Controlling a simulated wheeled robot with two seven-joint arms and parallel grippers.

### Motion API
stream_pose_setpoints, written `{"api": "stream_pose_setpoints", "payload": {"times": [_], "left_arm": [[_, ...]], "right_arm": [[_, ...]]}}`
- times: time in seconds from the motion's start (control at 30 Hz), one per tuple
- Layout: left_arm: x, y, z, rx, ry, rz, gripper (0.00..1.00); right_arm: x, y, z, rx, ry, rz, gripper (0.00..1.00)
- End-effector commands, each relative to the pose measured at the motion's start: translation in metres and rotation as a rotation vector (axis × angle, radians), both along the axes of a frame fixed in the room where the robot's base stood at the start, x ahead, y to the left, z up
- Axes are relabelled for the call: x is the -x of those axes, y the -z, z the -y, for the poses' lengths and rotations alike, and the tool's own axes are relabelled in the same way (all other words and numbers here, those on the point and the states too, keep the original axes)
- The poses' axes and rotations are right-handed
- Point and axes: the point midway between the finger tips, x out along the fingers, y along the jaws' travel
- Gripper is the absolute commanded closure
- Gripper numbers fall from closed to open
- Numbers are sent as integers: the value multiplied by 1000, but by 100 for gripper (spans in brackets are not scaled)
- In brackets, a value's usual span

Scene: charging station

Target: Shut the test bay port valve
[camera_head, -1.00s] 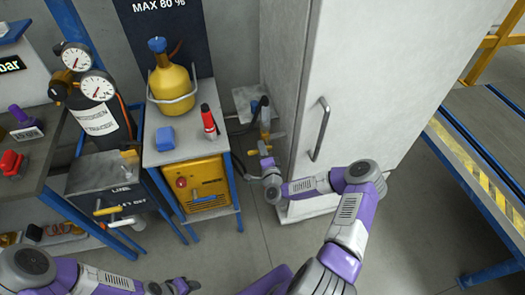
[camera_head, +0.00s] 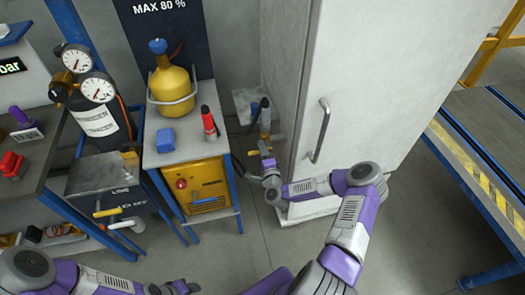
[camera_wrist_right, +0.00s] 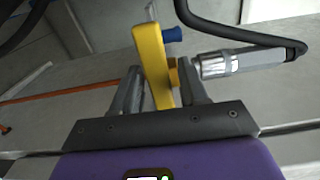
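The valve's yellow lever (camera_wrist_right: 152,58) stands between the two fingers of my right gripper (camera_wrist_right: 160,88) in the right wrist view. Narrow gaps show beside the lever, so the fingers look open around it; contact on either side is unclear. A brass hub and a metal fitting (camera_wrist_right: 228,63) sit just right of the lever. In the head view my right gripper (camera_head: 267,158) is low beside the white cabinet, at the valve; the lever is small and partly hidden there. My left gripper (camera_head: 182,287) is at the bottom edge, far from the valve, its fingers too unclear to read.
The white cabinet (camera_head: 365,80) with a handle stands right of the valve. A cart (camera_head: 190,145) with a yellow gas bottle (camera_head: 171,84) stands left. Another yellow lever (camera_head: 107,212) is on the LINE box. A black hose (camera_wrist_right: 240,32) loops over the fitting.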

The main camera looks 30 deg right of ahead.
Motion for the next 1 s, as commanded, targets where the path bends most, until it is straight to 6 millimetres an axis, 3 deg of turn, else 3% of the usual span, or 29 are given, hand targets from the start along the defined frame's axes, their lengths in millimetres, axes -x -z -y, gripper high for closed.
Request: {"api": "stream_pose_setpoints", "payload": {"times": [0.37,0.73,1.0], "left_arm": [[0,-2,0,0,0,0,51],[0,-16,0,0,0,0,51],[0,-18,0,0,0,0,51]], "right_arm": [[4,0,0,5,3,-2,51],[58,-1,-18,1,2,-3,51],[72,0,-23,3,1,-1,51]]}}
